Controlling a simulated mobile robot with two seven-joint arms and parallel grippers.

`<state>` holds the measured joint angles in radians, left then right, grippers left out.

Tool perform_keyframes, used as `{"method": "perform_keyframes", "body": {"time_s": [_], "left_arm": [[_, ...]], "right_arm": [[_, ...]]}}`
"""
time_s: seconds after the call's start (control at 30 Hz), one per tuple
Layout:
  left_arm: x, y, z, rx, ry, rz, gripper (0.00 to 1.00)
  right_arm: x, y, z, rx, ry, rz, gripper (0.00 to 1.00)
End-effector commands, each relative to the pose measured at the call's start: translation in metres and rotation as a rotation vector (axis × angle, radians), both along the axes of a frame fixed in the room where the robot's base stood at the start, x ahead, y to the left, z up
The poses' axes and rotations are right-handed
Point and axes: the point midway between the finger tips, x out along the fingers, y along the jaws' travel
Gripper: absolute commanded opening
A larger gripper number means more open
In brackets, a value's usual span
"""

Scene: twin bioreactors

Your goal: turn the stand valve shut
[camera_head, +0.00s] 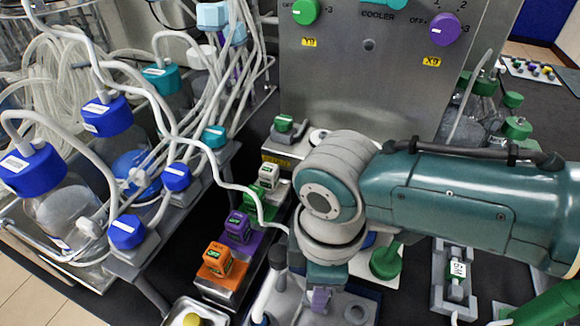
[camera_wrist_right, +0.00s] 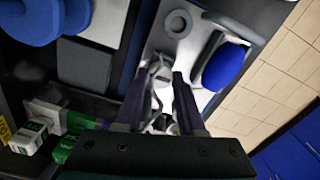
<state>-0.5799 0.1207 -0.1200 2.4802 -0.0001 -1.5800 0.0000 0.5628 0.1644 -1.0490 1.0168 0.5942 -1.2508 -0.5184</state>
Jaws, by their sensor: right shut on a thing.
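My right arm comes in from the right in the head view. Its gripper (camera_head: 320,298) points down over a grey stand plate (camera_head: 338,318) at the bottom middle. In the right wrist view the two dark purple fingers of the gripper (camera_wrist_right: 157,100) are closed about a small pale metal part, which I take to be the stand valve (camera_wrist_right: 155,78). The plate of the stand (camera_wrist_right: 160,50) lies behind it. The fingers hide much of the valve, so its exact turn cannot be told. My left gripper is not in view.
Orange (camera_head: 219,259), purple (camera_head: 238,224) and green valve blocks stand left of my gripper. A thin white hose (camera_head: 235,188) runs close by. A green knob (camera_head: 386,262) and a grey clamp fixture (camera_head: 453,283) are on the right. A steel cooler panel (camera_head: 370,80) stands behind.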

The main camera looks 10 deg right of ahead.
Motion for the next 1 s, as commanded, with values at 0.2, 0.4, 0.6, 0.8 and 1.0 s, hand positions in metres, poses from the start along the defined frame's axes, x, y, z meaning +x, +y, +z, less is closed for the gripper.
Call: {"method": "perform_keyframes", "body": {"time_s": [0.2,0.4,0.6,0.8,1.0], "left_arm": [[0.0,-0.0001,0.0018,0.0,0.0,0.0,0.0],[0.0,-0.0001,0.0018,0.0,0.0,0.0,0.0],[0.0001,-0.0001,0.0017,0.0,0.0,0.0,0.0],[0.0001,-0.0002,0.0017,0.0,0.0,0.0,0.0],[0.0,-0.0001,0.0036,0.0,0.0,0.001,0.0]], "right_arm": [[0.0004,0.0006,0.0007,0.002,-0.001,-0.033,0.0],[0.0006,0.0006,0.0006,0.002,-0.002,-0.036,0.0],[0.0008,0.0007,0.0007,0.002,-0.002,-0.035,0.4],[0.0006,0.0004,0.0005,0.002,-0.002,-0.035,0.51],[0.0004,0.0002,0.0037,0.001,0.0,-0.034,0.51]]}}
